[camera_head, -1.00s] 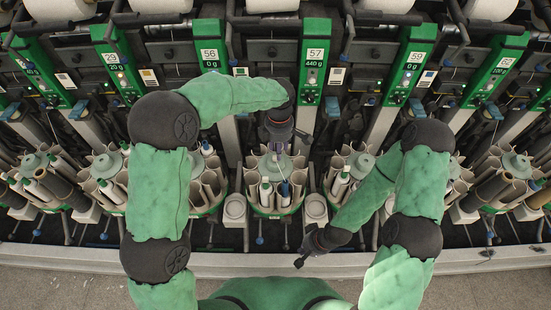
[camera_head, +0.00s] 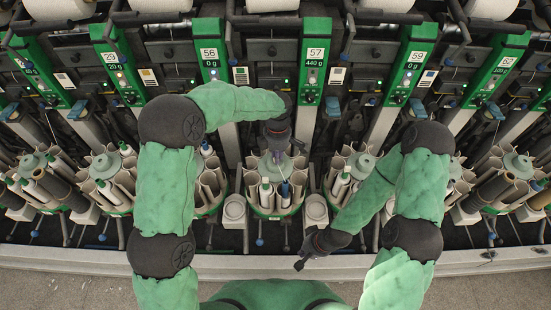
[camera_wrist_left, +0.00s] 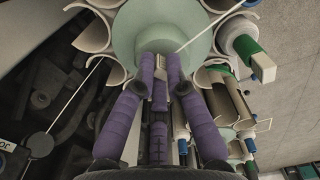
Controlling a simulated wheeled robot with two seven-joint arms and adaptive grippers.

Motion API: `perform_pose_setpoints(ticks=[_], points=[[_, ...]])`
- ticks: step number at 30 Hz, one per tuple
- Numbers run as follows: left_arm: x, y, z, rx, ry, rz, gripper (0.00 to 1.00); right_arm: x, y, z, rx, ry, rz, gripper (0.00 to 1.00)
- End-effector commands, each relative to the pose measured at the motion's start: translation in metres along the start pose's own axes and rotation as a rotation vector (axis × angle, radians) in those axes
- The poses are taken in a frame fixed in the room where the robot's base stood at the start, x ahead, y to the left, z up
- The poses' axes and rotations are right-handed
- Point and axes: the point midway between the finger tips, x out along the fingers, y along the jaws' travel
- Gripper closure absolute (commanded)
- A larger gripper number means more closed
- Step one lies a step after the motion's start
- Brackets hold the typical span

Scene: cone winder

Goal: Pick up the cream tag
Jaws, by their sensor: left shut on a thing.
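My left gripper (camera_head: 277,154) is over the middle of the bobbin magazine below the unit marked 57. In the left wrist view its purple fingers (camera_wrist_left: 160,66) are closed on a small cream tag (camera_wrist_left: 160,70), just above the pale green round cap (camera_wrist_left: 150,22) of the magazine. The fingers hide part of the tag. In the head view the tag cannot be made out. My right gripper (camera_head: 299,262) hangs low near the machine's front edge, away from the magazine; its fingers are too small to read.
Cream tube pockets (camera_wrist_left: 95,35) ring the cap. A green-tipped bobbin (camera_wrist_left: 243,46) with another cream piece (camera_wrist_left: 264,67) stands close on the right. A pale thread (camera_wrist_left: 210,25) crosses the cap. Neighbouring magazines (camera_head: 108,166) stand either side. The floor in front is clear.

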Motion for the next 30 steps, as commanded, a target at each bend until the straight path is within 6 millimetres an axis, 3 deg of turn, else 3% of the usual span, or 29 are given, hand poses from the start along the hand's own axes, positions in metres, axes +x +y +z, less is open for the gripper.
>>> perform_pose_setpoints(ticks=[11, 19, 28, 30], points=[[-0.004, 0.0, 0.0, 0.0, 0.0, 0.001, 0.96, -0.001, 0.0, 0.0, 0.0, 0.0, 0.0, 1.0], [-0.035, 0.001, 0.0, -0.001, -0.001, 0.004, 0.96, -0.009, -0.003, 0.0, 0.0, 0.0, 0.0, 1.0], [-0.095, -0.05, 0.002, 0.002, -0.001, 0.005, 0.96, -0.018, -0.006, 0.001, 0.0, 0.0, 0.0, 1.0], [-0.1, -0.066, 0.003, 0.003, 0.001, 0.001, 0.96, -0.019, -0.007, 0.001, 0.0, 0.0, 0.0, 1.0]])
